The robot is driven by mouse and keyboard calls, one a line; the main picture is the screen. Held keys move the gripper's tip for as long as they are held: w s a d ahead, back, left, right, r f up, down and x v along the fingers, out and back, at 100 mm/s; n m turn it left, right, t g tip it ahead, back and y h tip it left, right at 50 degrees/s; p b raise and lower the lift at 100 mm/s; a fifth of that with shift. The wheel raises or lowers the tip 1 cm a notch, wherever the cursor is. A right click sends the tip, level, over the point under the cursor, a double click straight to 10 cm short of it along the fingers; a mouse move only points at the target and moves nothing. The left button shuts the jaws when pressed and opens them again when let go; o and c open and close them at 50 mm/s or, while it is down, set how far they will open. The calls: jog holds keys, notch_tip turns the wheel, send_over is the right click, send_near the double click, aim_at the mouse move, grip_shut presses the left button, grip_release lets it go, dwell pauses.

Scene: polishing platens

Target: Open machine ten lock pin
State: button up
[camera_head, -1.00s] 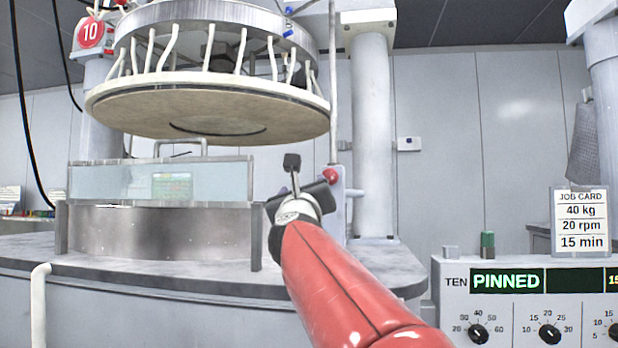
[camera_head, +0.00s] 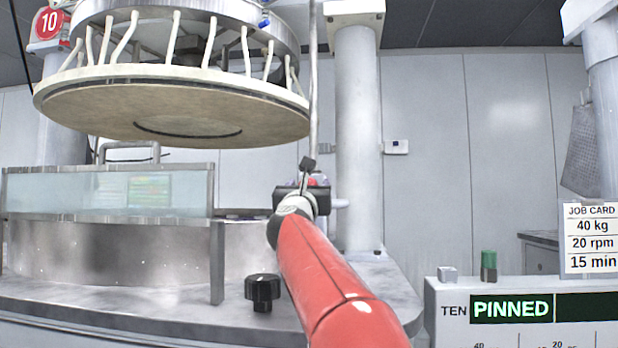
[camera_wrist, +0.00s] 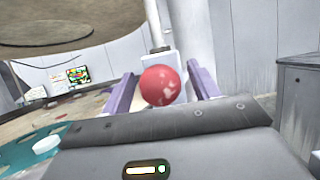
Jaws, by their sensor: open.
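The lock pin's red ball knob (camera_wrist: 160,85) is in the middle of the wrist view, between the two purple fingers of my gripper (camera_wrist: 162,88). The fingers stand apart on either side of it, and I see no firm contact. In the head view a little of the red knob (camera_head: 313,182) shows beyond my gripper (camera_head: 302,186), which hides most of the pin housing beside the grey column. Machine ten carries a red "10" sign (camera_head: 49,22). Its display (camera_head: 511,309) reads PINNED.
The round upper platen (camera_head: 170,105) hangs above the left side. A clear splash guard (camera_head: 110,190) stands below it. A black knob (camera_head: 262,290) sits on the machine top left of my arm. The control box, with a green button (camera_head: 488,266), is at the lower right.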

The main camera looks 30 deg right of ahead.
jog(key=shift+x, duration=0.85)
